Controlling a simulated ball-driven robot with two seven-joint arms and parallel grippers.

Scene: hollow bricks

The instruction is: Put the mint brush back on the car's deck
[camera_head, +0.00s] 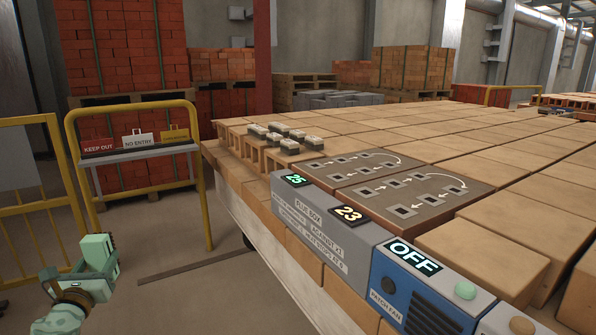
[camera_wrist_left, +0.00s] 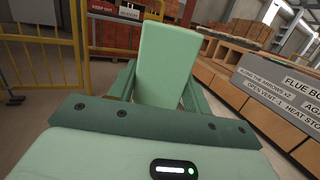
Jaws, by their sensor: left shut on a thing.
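The mint brush (camera_wrist_left: 165,62) shows in the left wrist view as a plain pale green block standing up between the fingers. My left gripper (camera_wrist_left: 160,95) is shut on it. In the head view my left gripper (camera_head: 98,268) is at the lower left, with the brush (camera_head: 97,249) at its upper end, though the similar green makes their border hard to see. The brush's bristles cannot be made out. The car's deck (camera_head: 440,148), topped with tan blocks, is to the right, clearly apart from the gripper. My right gripper is not in view.
A grey flue box (camera_head: 320,232) and blue patch fan box (camera_head: 420,290) line the deck's near edge. Small pale-topped pieces (camera_head: 283,138) and a brown arrow panel (camera_head: 400,185) are on the deck. A yellow barrier (camera_head: 135,105) with a sign shelf stands behind the gripper.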

